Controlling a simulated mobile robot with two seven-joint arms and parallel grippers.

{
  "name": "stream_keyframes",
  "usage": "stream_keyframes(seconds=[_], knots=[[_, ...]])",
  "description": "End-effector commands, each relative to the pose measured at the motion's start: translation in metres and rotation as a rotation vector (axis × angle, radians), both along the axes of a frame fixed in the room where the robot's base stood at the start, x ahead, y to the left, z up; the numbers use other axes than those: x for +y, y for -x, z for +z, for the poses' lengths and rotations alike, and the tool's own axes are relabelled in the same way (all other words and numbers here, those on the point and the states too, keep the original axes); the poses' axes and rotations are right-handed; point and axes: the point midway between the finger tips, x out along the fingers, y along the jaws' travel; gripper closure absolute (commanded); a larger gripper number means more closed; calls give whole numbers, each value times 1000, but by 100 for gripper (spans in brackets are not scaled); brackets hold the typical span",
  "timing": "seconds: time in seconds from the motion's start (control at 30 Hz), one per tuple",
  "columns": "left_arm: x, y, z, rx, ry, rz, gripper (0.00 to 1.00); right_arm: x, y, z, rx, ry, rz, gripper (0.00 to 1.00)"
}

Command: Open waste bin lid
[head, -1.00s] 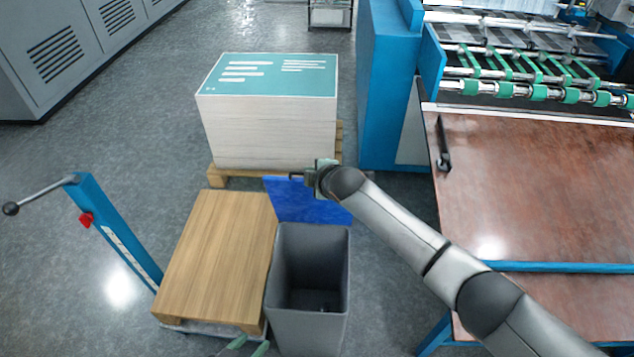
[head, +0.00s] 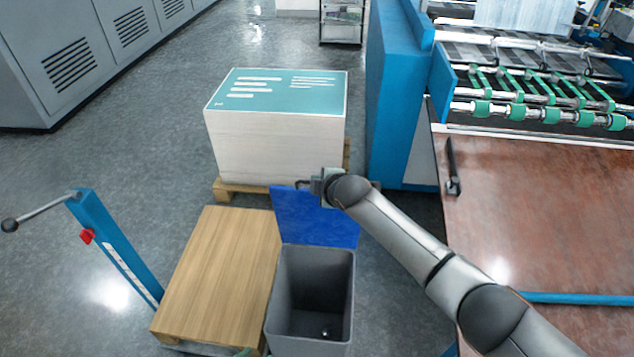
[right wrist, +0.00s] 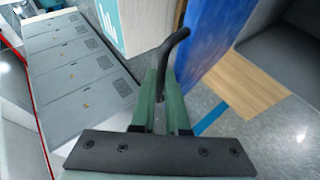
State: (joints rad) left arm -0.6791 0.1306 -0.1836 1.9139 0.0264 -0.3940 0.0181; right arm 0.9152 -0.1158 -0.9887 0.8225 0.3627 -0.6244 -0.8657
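The grey waste bin (head: 278,300) stands in the lower middle of the head view, open at the top. Its blue lid (head: 310,222) is raised and stands up at the bin's far edge. In the right wrist view the blue lid (right wrist: 212,40) is close, with a dark bent handle (right wrist: 168,46) on it. My right gripper (head: 303,184) is at the lid's upper part; its green fingers (right wrist: 162,75) close around the handle. Of my left gripper, only a green tip (head: 243,352) shows at the bottom edge of the head view.
A wooden-topped pallet load (head: 222,270) stands directly left of the bin, with a blue pallet-truck handle (head: 118,245) beyond it. A tall paper stack (head: 275,135) is behind the lid. The laminating machine's brown table (head: 540,220) is on the right.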

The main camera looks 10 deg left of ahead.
Motion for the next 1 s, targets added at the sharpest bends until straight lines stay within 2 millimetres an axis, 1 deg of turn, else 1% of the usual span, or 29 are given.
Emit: stream_keyframes(seconds=[0.03, 0.13, 0.17, 0.57, 0.77, 1.0], knots=[[0, 0, -1, 1, 0, 0, 50, -4, 3, -10, 17, 11, -6, 71], [0, 0, -1, 1, 0, 0, 50, -4, 3, -10, 17, 11, -6, 60], [0, 0, -1, 1, 0, 0, 50, -4, 3, -10, 17, 11, -6, 58], [0, 0, 2, 1, -1, -1, 50, -6, 6, -7, 18, 11, -5, 58], [0, 0, 10, 1, 0, -1, 50, -13, 16, 5, 15, 9, -6, 58], [1, 0, 17, 0, -4, -3, 50, -25, 33, 28, 3, 4, -7, 58]])
